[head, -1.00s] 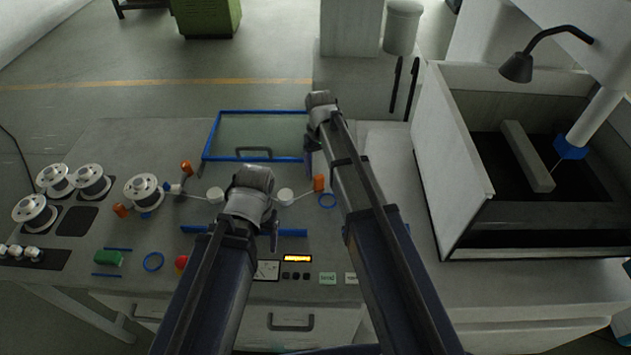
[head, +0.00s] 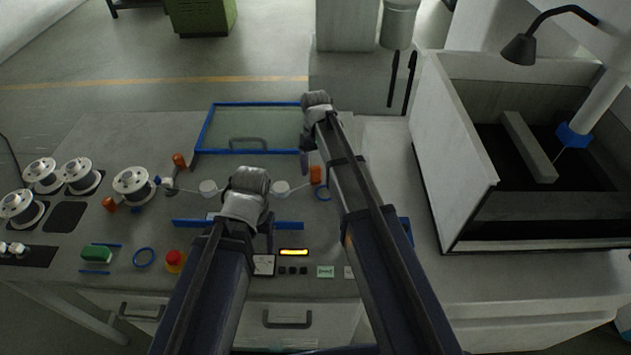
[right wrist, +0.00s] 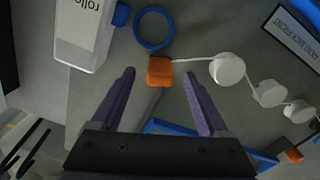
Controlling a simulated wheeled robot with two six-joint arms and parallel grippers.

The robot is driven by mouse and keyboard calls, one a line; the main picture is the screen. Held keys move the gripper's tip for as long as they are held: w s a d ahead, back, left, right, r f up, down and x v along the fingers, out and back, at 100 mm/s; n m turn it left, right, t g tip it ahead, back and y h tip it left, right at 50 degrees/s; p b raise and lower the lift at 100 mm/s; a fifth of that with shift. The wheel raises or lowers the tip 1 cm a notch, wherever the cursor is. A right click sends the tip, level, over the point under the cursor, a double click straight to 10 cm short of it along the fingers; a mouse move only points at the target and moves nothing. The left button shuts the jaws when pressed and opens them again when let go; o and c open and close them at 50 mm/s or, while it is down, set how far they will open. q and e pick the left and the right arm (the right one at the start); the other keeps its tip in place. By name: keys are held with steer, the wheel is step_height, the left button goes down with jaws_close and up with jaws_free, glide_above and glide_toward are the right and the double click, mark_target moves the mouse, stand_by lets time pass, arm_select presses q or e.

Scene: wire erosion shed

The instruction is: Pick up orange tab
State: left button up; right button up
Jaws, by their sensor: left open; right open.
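Other orange tabs sit on the bench's left side, one upper (head: 179,160) and one lower (head: 109,204). My left gripper (head: 268,234) is open and empty over the bench's middle; its own arm partly hides it.
A blue ring (head: 322,193) lies close to the tab. A blue-framed glass panel (head: 250,129) is behind. White spools (head: 133,183), a red button (head: 174,258) and a green block (head: 97,253) are on the left. An open-topped tank (head: 450,210) stands at right.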

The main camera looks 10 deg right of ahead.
mark_target(315, 167)
arm_select(q)
step_height(315, 167, down, 3)
steer(key=shift+f+b, duration=0.2)
steer(key=shift+b, duration=1)
arm_select(e)
step_height(315, 167, down, 3)
steer(key=shift+w+f, duration=0.1)
steer(key=shift+f, duration=0.05)
arm_select(q)
steer(key=shift+r, duration=0.1)
arm_select(e)
jaws_close()
